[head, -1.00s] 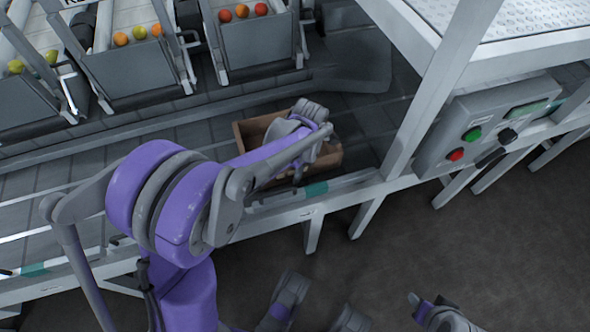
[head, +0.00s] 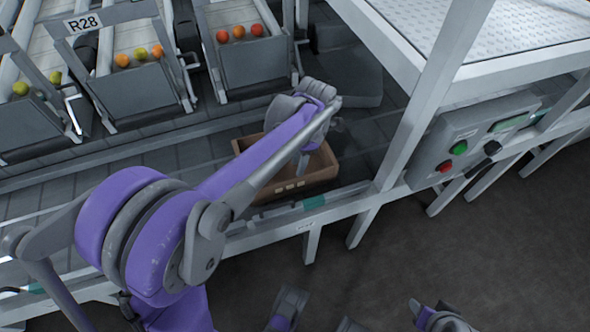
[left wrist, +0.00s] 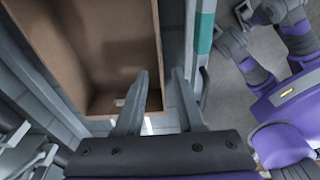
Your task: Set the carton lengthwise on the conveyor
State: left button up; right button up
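The carton (head: 325,173) is an open brown box. It stands upright on the grey conveyor (head: 215,144), its longer side running roughly along the belt, close to the front rail. It also fills the upper left of the left wrist view (left wrist: 40,35). My left gripper (head: 303,163) is over the carton's front side, its arm hiding part of the box. In the left wrist view the two fingers (left wrist: 160,88) are apart, on either side of the carton's near long wall, with gaps visible. My right arm shows only in part at the bottom edge; its fingers are unclear.
A control box (head: 470,150) with red and green buttons hangs on the frame at right, beside a white post (head: 432,95). Tilted chutes with tomatoes (head: 238,32) line the back. The belt left of the carton is clear.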

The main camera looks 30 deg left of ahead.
pick_arm(q)
jog(key=shift+r, duration=0.4)
jog(key=s+d+f+m+t, duration=0.1)
jog(key=s+d+m+t, duration=0.2)
jog(key=s+m, duration=0.6)
jog(key=s+d+f+m+t+h, duration=0.1)
jog(key=s+m, duration=0.8)
jog(key=m, duration=1)
jog(key=shift+s+d+t, duration=0.2)
jog(key=shift+d+t, duration=0.7)
jog(key=shift+t, duration=0.1)
